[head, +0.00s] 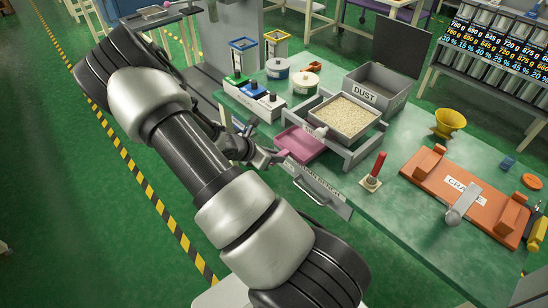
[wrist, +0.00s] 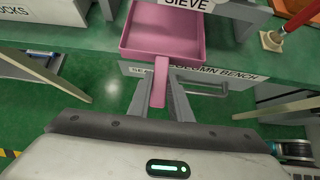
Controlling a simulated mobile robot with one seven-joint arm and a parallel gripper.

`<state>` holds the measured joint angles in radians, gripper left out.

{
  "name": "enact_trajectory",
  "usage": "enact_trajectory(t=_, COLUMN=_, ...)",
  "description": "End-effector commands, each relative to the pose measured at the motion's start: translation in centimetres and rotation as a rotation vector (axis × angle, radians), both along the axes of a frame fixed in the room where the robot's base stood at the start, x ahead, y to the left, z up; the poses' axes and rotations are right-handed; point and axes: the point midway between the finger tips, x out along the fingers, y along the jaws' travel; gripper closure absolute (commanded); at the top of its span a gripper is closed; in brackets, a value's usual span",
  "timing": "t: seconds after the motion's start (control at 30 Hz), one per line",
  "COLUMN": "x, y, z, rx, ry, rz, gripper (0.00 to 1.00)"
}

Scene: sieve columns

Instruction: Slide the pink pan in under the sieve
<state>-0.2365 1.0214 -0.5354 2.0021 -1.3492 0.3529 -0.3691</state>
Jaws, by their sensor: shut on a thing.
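The pink pan (head: 300,146) sits at the front edge of the green bench, in front of the sieve (head: 345,117), which is full of pale grains and held in a grey frame. In the wrist view the pan (wrist: 150,40) looks empty, and its far edge lies close to the sieve's label (wrist: 188,3). I cannot tell whether that edge is under the sieve. My gripper (head: 276,157) is shut on the pan's handle, which points towards me. In the wrist view the fingers of my gripper (wrist: 161,88) stand on both sides of the handle.
A grey DUST bin (head: 375,92) stands behind the sieve. A red-handled tool on a block (head: 373,175) is right of the frame. Jars (head: 306,83) and a blue-white block (head: 258,103) are left.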

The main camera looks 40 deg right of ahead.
Motion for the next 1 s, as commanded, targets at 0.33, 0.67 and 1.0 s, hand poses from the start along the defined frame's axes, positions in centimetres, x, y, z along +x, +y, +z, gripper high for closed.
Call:
enact_trajectory(t=0.33, x=0.1, y=0.2, z=-0.9, rx=0.001, ry=0.000, rz=0.003, gripper=1.00)
enact_trajectory(t=0.67, x=0.1, y=0.2, z=-0.8, rx=0.002, ry=0.000, rz=0.003, gripper=0.63)
enact_trajectory(t=1.0, x=0.1, y=2.3, z=1.5, rx=0.003, ry=-0.004, rz=0.004, gripper=0.63)
